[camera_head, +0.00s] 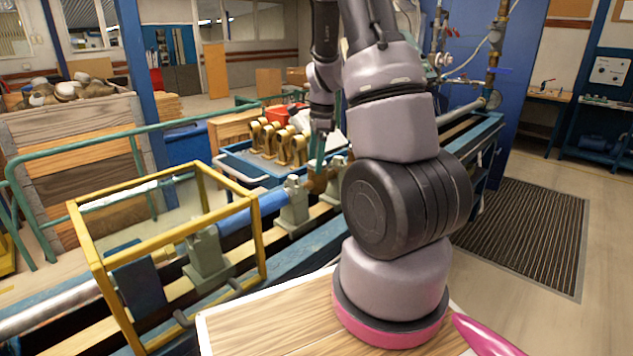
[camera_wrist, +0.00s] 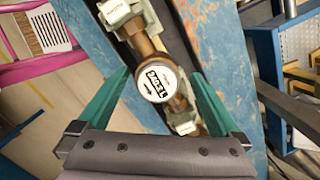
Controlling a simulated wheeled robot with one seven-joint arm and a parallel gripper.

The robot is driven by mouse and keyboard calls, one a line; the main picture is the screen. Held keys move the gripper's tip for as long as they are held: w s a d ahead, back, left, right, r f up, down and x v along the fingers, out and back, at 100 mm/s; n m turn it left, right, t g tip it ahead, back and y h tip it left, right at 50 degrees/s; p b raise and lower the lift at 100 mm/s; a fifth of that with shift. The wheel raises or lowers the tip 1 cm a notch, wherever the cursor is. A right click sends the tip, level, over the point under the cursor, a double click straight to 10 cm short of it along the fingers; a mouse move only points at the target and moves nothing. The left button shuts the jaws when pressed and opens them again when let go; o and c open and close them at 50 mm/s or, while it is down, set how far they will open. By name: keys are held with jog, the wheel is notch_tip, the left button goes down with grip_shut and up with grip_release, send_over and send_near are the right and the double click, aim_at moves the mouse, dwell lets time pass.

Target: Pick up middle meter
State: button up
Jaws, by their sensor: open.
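The meter (camera_wrist: 157,84) shows in the wrist view as a bronze body with a round white dial. It sits on the bench line between two grey-green clamps, one at its upper end and one at its lower end. My gripper (camera_wrist: 160,78) is open, with one teal finger on each side of the meter. My arm hides part of the line to the right.
A blue tray (camera_head: 236,170) with several bronze meters (camera_head: 283,143) stands behind the bench line. A yellow frame guard (camera_head: 180,234) stands over the line at the left. Grey-green clamp stands (camera_head: 294,204) rise beside the gripper. A green handrail (camera_head: 150,130) runs behind.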

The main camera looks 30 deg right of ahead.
aim_at(318, 177)
jog(key=shift+s+f, duration=0.1)
jog(key=shift+f, duration=2.65)
grip_shut()
